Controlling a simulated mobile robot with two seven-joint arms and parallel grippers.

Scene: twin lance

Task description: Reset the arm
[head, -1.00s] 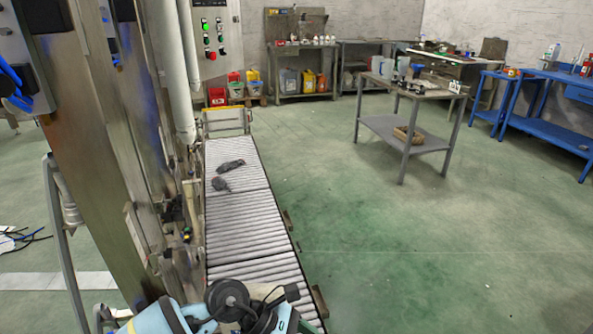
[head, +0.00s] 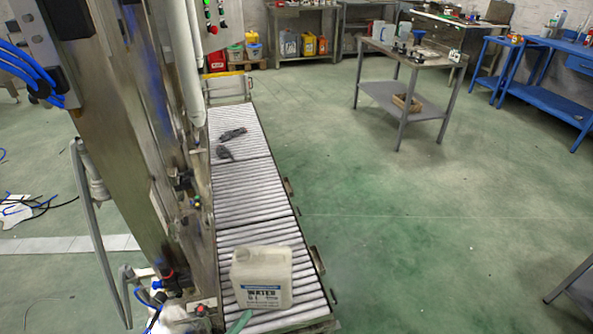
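Neither of my grippers shows in the head view. A whitish jug (head: 262,277) with a blue and white label reading "WATER" stands upright on the near end of the roller conveyor (head: 250,205). No gripper is seen touching it. A small green piece (head: 239,321) shows at the bottom edge, in front of the jug; I cannot tell what it is.
A tall metal machine (head: 160,130) with hoses stands along the conveyor's left side. Two dark objects (head: 228,142) lie farther up the rollers. A grey table (head: 405,58) stands at the back right, a blue bench (head: 545,93) beyond it. The green floor between is clear.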

